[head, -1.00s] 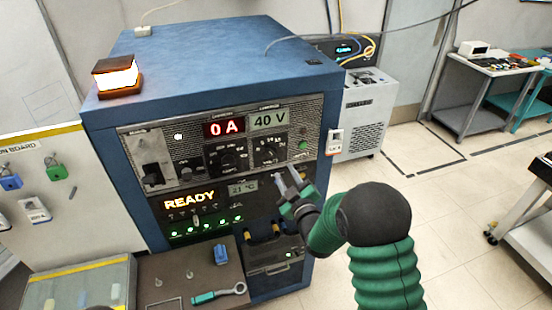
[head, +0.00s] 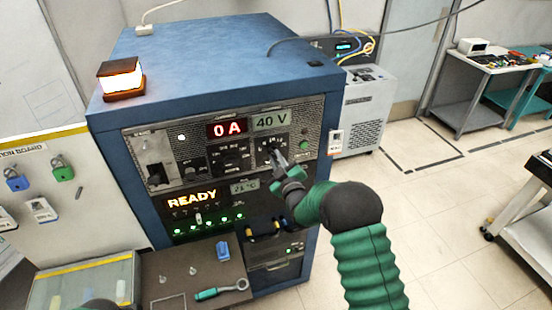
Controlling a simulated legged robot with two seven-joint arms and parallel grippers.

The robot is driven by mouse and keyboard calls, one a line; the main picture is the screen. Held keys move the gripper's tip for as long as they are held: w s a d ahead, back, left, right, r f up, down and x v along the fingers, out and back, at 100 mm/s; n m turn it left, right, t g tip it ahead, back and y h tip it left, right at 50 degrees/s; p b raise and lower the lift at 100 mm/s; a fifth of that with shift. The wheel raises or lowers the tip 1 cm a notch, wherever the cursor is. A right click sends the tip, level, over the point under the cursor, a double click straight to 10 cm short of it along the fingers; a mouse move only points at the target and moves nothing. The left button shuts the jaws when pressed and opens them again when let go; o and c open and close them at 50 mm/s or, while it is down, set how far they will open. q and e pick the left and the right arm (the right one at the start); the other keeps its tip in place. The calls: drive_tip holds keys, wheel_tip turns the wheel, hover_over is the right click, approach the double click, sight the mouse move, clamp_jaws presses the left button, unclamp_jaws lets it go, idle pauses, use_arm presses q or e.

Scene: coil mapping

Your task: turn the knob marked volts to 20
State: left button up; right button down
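The blue power cabinet's front panel has a voltage display (head: 271,122) reading 40 V and a red display (head: 227,129) reading 0 A. Below the voltage display is a dark knob with marks around it, the likely volts knob (head: 264,147); its lettering is too small to read. My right gripper (head: 275,157) is in front of this knob, with its fingertips at the knob's lower part and hiding some of it. I cannot tell whether they touch it or how far apart they are. My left gripper is not in view.
A second dark knob (head: 231,160) sits just left of the gripper, under the current display. A glowing READY sign (head: 192,199) is lower on the cabinet. Open floor lies to the right.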

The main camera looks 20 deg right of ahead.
drive_tip(key=shift+a+r, duration=0.15)
drive_tip(key=shift+a, duration=0.05)
drive_tip(key=shift+d, duration=0.15)
drive_tip(key=shift+m+b, duration=0.7)
drive_tip(key=shift+b, duration=0.3)
drive_tip(key=m+b, duration=0.5)
drive_tip(key=m, duration=0.1)
drive_tip(key=m+b, duration=0.5)
drive_tip(key=m, duration=0.2)
drive_tip(key=m+b, duration=0.5)
drive_tip(key=m, duration=0.2)
drive_tip(key=shift+d+r, duration=0.15)
drive_tip(key=shift+d, duration=0.2)
